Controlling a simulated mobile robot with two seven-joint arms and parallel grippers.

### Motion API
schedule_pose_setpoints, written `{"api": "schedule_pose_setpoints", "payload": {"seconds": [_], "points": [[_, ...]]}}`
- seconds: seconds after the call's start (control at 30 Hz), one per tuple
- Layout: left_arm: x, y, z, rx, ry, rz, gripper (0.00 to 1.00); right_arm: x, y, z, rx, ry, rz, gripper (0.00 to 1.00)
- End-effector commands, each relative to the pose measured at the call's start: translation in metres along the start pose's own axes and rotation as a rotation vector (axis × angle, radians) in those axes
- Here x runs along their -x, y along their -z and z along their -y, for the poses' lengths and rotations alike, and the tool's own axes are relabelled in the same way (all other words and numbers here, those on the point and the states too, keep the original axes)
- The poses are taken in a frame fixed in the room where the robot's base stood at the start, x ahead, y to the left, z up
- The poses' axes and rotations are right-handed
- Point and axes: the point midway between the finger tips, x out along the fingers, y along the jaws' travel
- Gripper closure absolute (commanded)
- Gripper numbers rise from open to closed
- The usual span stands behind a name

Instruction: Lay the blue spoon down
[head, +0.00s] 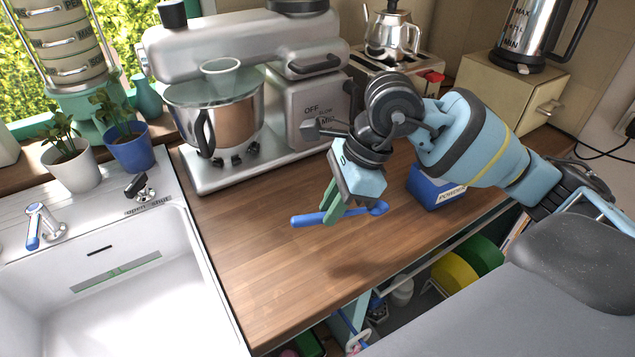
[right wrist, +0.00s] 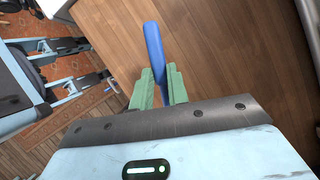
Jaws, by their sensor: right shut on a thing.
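The blue spoon (head: 311,219) is in my right gripper (head: 331,207), over the wooden counter (head: 290,280) in the head view. Its handle points left and its bowl end is to the right of the fingers. In the right wrist view the spoon (right wrist: 154,50) sits between the green fingers of my right gripper (right wrist: 157,88), which are shut on it. Counter wood shows beyond it. I cannot tell whether the spoon touches the counter or hangs just above it. My left gripper is not in view.
A stand mixer (head: 320,110) stands behind the spoon. A blue box (head: 432,190) is to its right, by my right arm. The white sink (head: 110,290) is at left. The front of the counter is clear. Open shelves with yellow and green pans (head: 455,272) lie below its edge.

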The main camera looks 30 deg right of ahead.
Motion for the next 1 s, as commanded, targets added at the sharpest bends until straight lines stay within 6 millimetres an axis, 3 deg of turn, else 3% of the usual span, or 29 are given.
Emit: {"api": "schedule_pose_setpoints", "payload": {"seconds": [0.53,1.0], "points": [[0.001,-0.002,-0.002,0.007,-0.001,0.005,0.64,0.001,-0.001,0.001,-0.035,0.013,0.002,1.0],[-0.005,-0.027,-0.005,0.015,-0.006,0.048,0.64,-0.028,0.012,0.001,-0.037,0.008,0.0,1.0]]}}
